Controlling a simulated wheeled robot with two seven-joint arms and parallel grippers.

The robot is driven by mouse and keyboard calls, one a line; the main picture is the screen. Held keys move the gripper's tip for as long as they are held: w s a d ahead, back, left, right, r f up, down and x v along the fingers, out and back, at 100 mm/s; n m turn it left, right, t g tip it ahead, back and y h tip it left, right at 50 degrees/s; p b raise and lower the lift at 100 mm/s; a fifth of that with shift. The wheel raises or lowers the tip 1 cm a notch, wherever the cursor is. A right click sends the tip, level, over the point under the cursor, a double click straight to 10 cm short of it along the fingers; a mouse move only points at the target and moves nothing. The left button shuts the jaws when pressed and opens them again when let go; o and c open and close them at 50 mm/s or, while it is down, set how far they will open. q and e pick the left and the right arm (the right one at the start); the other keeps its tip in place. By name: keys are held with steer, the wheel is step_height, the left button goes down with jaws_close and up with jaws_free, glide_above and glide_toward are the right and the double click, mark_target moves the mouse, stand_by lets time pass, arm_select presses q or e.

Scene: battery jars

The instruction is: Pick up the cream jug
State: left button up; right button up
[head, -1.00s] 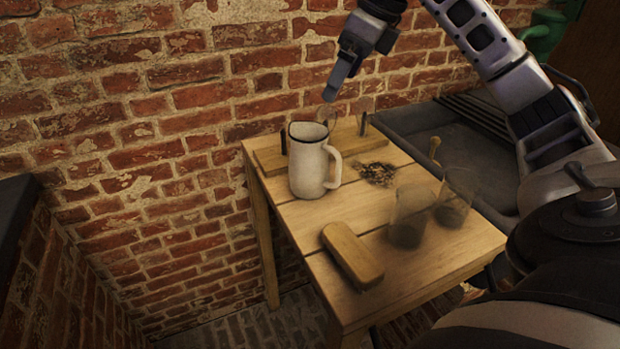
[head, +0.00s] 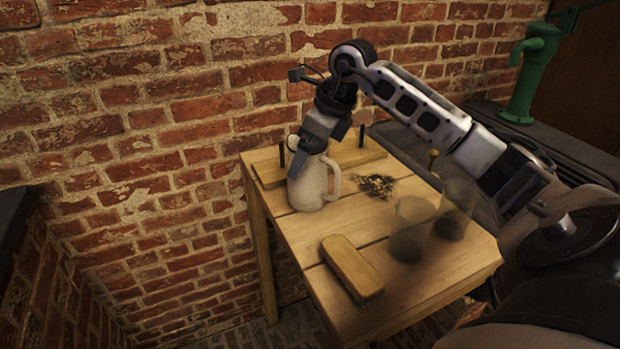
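The cream jug (head: 309,188) stands upright on the wooden table at its back left, with its handle to the right. My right gripper (head: 303,147) is directly over the jug and hides most of its dark rim and mouth. The fingers overlap the jug's top in the picture; I cannot tell whether they touch it or how far apart they are. My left gripper is out of view.
The wooden table (head: 300,240) bears a wooden block or brush (head: 352,268), two dark glass jars (head: 410,232) (head: 455,210) and a small heap of bits (head: 375,186). Two dark pegs stand behind the jug. A brick wall rises behind; a green pump (head: 530,75) stands right.

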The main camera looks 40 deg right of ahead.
steer(key=shift+w+a+f, duration=0.1)
steer(key=shift+w+f, duration=0.1)
steer(key=shift+f, duration=0.4)
steer(key=c, duration=1.4)
steer(key=shift+r, duration=0.1)
steer(key=shift+c, duration=1.3)
steer(key=shift+r, duration=0.1)
